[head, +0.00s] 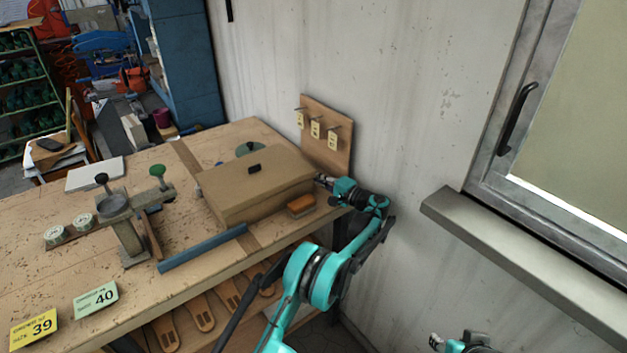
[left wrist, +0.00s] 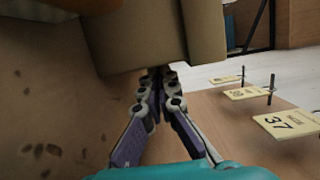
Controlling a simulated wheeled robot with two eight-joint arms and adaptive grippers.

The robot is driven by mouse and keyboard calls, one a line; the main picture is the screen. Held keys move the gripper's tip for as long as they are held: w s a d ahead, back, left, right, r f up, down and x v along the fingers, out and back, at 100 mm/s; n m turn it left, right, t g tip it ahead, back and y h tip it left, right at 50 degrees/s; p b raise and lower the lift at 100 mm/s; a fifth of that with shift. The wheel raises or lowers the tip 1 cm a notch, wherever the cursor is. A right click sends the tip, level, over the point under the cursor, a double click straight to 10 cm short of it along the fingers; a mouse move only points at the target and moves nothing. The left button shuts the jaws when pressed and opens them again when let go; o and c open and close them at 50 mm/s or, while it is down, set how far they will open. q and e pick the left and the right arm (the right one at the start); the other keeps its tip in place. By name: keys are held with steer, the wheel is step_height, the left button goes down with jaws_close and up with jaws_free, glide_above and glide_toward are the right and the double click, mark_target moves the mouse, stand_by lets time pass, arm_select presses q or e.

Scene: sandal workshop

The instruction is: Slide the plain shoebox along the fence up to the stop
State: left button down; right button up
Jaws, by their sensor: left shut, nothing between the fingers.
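The plain brown shoebox (head: 262,192) sits on the workbench, lid on, with a small dark block on top. A blue bar (head: 203,249), which looks like the fence, lies at the bench front, left of and below the box. I cannot tell for certain which part is the stop. My left gripper (head: 319,179) is at the box's right end, shut and empty. In the left wrist view its fingertips (left wrist: 160,76) are right at the box (left wrist: 150,42); contact is unclear. My right gripper (head: 436,341) shows only partly at the bottom edge; its fingers are unclear.
A brush (head: 301,205) lies by the box's front right corner. A peg board (head: 327,139) with tags stands behind my left gripper. Number cards (head: 95,299) lie at the front left.

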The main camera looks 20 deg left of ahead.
mark_target(311, 184)
arm_select(q)
steer(key=shift+s, duration=0.1)
steer(key=shift+s+a, duration=1.25)
steer(key=shift+s, duration=0.25)
steer(key=shift+w, duration=0.1)
